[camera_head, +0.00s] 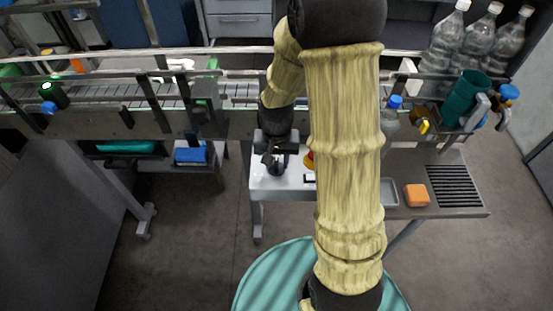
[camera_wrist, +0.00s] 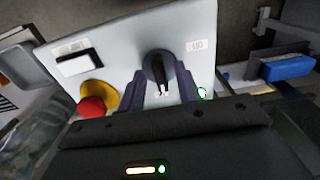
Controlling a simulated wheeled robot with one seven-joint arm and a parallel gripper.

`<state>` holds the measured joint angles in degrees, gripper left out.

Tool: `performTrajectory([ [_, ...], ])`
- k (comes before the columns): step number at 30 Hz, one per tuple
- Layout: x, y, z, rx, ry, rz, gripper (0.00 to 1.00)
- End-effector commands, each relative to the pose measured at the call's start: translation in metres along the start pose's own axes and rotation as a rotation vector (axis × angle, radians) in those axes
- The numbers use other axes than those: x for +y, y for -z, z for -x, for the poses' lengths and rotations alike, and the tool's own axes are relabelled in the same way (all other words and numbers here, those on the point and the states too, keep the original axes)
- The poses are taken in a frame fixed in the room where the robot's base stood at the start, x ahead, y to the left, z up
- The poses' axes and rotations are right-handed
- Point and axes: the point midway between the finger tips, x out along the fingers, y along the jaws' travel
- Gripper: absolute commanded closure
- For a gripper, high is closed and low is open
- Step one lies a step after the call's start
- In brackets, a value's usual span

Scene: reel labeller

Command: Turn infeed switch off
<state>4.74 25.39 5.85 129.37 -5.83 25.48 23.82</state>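The infeed switch looks to be the black rotary knob (camera_wrist: 160,70) on a white control panel (camera_wrist: 120,52) in the wrist view. Its handle points down in the picture, toward my gripper. My gripper (camera_wrist: 162,94) has one dark finger on each side of the handle, with a gap visible between them. I cannot tell whether either finger touches the knob. A small lamp (camera_wrist: 201,93) glows green beside the right finger. In the head view my gripper (camera_head: 276,163) is over the white panel (camera_head: 272,186), and the knob is mostly hidden.
A red emergency button (camera_wrist: 92,107) on a yellow base and a black-and-white switch (camera_wrist: 76,63) share the panel. A conveyor (camera_head: 110,93) runs behind. An orange block (camera_head: 417,195) lies on the right table; clear bottles (camera_head: 447,38) stand behind.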

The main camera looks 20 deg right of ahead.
Motion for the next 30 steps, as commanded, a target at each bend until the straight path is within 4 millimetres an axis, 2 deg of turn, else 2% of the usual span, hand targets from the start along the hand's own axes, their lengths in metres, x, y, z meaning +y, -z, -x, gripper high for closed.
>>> performTrajectory([
  [1, 0.0, 0.0001, 0.0001, 0.0, 0.0, 0.0, 0.72],
  [5, 0.0, 0.0001, 0.0003, 0.0, 0.0, 0.0, 0.98],
  [6, 0.0001, 0.0001, 0.0003, 0.0, 0.0, 0.0, 1.0],
  [20, 0.0002, 0.0003, 0.0009, 0.0, 0.0, 0.049, 1.0],
  [30, 0.0003, 0.0007, 0.0018, 0.001, 0.0, 0.251, 1.0],
])
